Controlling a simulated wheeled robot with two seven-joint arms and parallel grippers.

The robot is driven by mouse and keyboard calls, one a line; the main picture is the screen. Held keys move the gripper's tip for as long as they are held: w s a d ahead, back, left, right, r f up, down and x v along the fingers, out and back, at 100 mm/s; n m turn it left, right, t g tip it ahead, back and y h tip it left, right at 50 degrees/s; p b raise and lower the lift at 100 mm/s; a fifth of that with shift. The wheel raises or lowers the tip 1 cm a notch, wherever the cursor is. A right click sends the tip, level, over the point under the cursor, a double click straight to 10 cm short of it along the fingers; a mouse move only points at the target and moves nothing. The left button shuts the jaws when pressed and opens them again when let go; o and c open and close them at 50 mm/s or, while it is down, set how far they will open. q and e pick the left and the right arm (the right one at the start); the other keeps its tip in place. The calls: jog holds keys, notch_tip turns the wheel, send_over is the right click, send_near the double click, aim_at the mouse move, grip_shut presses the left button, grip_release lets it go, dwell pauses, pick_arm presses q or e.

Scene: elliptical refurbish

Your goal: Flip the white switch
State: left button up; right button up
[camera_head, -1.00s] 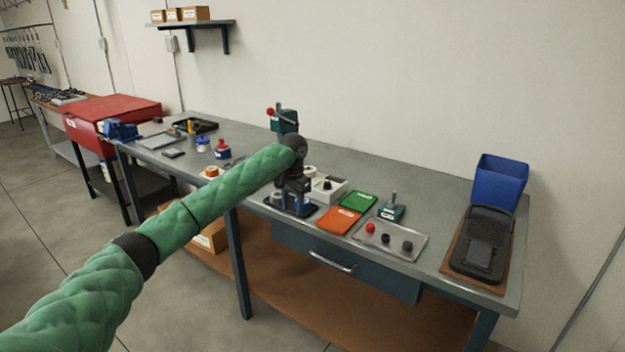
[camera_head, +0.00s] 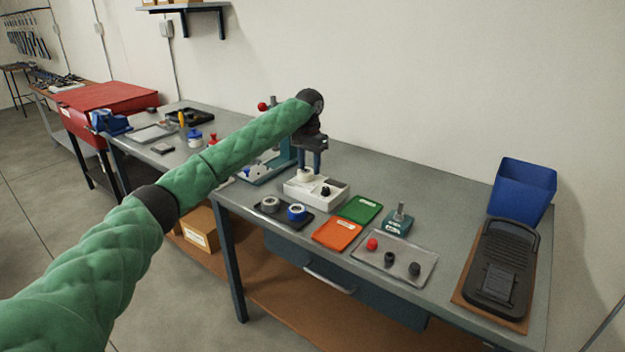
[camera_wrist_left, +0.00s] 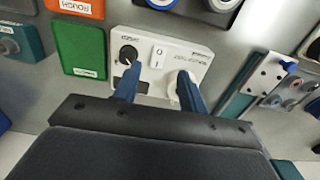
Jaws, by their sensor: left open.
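The white switch (camera_wrist_left: 157,56) is a small rocker with marks on it, on top of a white box (camera_wrist_left: 192,57). The box also has a black knob (camera_wrist_left: 127,55) and a white round part that one finger partly covers. In the head view, the white box (camera_head: 301,193) stands on the workbench, and the switch cannot be made out there. My left gripper (camera_head: 310,171) is open and points down over the back of the box. In the left wrist view, its blue fingers (camera_wrist_left: 158,84) are spread, with the switch beyond the gap between them. My right gripper is not in view.
A black tray with tape rolls (camera_head: 270,204), a green tray (camera_head: 361,209) and an orange tray (camera_head: 338,233) lie close to the box. A teal press stands behind my arm. A blue bin (camera_head: 522,190) is at the right. Bare bench (camera_head: 400,185) lies right of the box.

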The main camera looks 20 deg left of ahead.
aim_at(309, 189)
pick_arm(q)
jog(key=shift+s+f, duration=0.2)
jog(key=shift+f, duration=0.4)
notch_tip(309, 189, down, 5)
jog(key=shift+w+r+p, duration=0.1)
jog(key=shift+w+p, duration=0.05)
jog(key=shift+p, duration=0.55)
jog(key=shift+f, duration=0.6)
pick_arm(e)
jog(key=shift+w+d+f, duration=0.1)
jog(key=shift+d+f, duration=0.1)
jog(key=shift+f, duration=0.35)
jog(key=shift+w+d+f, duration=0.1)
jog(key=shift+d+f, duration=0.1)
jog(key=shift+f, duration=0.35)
pick_arm(q)
grip_shut()
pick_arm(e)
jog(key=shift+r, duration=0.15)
